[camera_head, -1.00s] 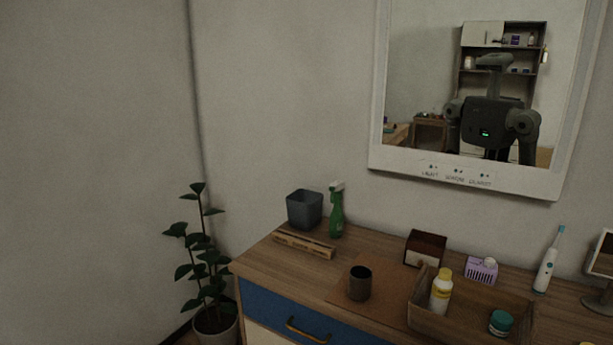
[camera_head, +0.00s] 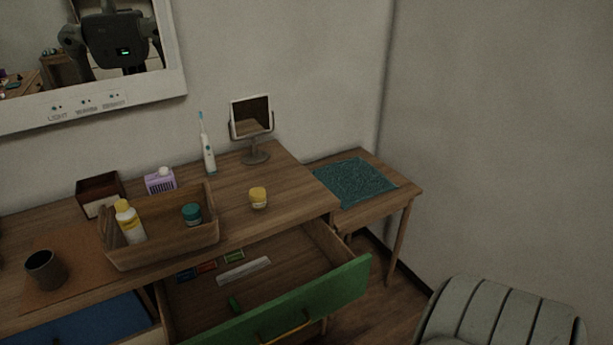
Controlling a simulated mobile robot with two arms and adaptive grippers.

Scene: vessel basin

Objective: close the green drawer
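The green drawer (camera_head: 345,284) is pulled open under the right part of the wooden dresser (camera_head: 282,182). Its green front faces the bottom of the view, with a yellow handle (camera_head: 288,329) low on it. Inside lie a white bar-like item (camera_head: 244,270), a small green item (camera_head: 234,305) and several small coloured pieces (camera_head: 205,267). Neither of my grippers is in view; only my reflection shows in the mirror.
A blue drawer front (camera_head: 95,325) is at lower left. On top stand a wooden tray (camera_head: 160,253) with bottles, a cup (camera_head: 44,269), a yellow jar (camera_head: 258,198) and a small mirror (camera_head: 250,118). A side table (camera_head: 385,205) and a grey ribbed seat (camera_head: 500,315) stand at right.

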